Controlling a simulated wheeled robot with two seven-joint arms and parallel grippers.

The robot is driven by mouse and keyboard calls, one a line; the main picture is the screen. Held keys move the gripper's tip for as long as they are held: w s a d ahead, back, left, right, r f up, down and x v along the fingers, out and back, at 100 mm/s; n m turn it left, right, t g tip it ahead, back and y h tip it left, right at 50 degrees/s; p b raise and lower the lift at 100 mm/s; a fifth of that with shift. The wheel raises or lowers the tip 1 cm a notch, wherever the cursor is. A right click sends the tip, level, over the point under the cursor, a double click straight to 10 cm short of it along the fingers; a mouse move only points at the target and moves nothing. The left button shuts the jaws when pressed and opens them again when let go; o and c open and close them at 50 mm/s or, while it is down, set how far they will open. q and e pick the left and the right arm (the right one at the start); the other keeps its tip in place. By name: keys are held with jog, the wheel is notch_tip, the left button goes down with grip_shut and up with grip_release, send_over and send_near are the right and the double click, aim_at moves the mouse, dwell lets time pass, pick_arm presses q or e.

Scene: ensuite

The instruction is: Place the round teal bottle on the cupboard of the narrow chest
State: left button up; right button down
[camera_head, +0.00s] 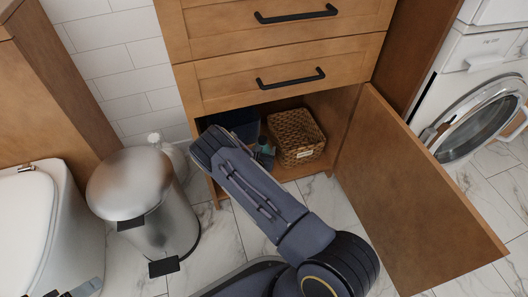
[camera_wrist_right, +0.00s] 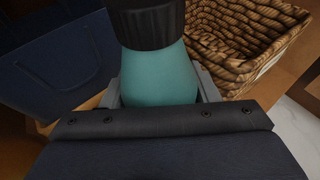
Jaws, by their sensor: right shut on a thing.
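The narrow chest (camera_head: 225,90) is wooden, with drawers above and an open cupboard (camera_head: 340,108) below. Its door (camera_head: 410,200) is swung out to the right. My right arm reaches into the cupboard, and its gripper is hidden in the head view. In the right wrist view, my right gripper (camera_wrist_right: 160,92) is shut on the round teal bottle (camera_wrist_right: 160,75), a finger on each side. The bottle has a black ribbed cap. I cannot tell whether its base touches the cupboard floor.
A woven basket (camera_head: 297,137) stands in the cupboard, right of the bottle in the wrist view. A dark blue bag (camera_wrist_right: 55,60) is to its left. A metal bin (camera_head: 150,200) and toilet (camera_head: 40,230) stand left, a washing machine (camera_head: 470,95) right.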

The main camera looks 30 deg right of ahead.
jog(key=shift+r, duration=0.15)
jog(key=c, duration=0.5)
grip_release()
